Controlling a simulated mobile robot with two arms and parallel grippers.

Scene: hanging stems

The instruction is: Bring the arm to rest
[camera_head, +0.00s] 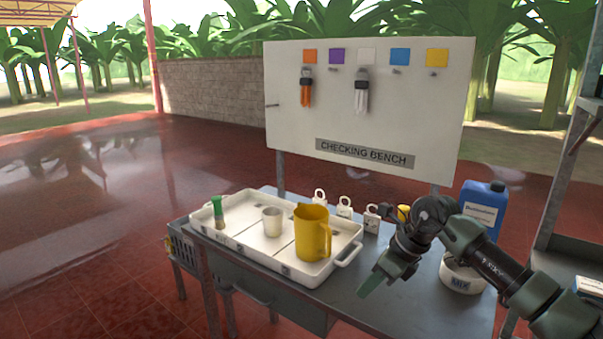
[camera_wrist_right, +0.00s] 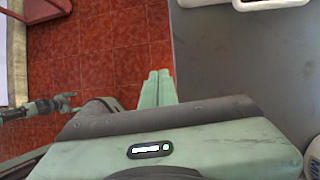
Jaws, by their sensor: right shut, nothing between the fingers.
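My right gripper (camera_head: 367,284) hangs over the front part of the grey bench (camera_head: 385,312), with its green fingers pointing down and to the left. In the right wrist view its two green fingers (camera_wrist_right: 158,88) lie together, shut with nothing between them. They are over the bench's edge, with red floor below on one side. The right arm comes in from the lower right in the head view. My left gripper does not show in the head view.
A white tray (camera_head: 345,258) holds a yellow jug (camera_head: 312,232), a metal cup (camera_head: 272,222) and a green-capped bottle (camera_head: 219,213). Padlocks (camera_head: 371,218) stand behind. A blue container (camera_head: 484,207) and white tub (camera_head: 462,275) are beside my right arm. A board (camera_head: 420,110) rises behind.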

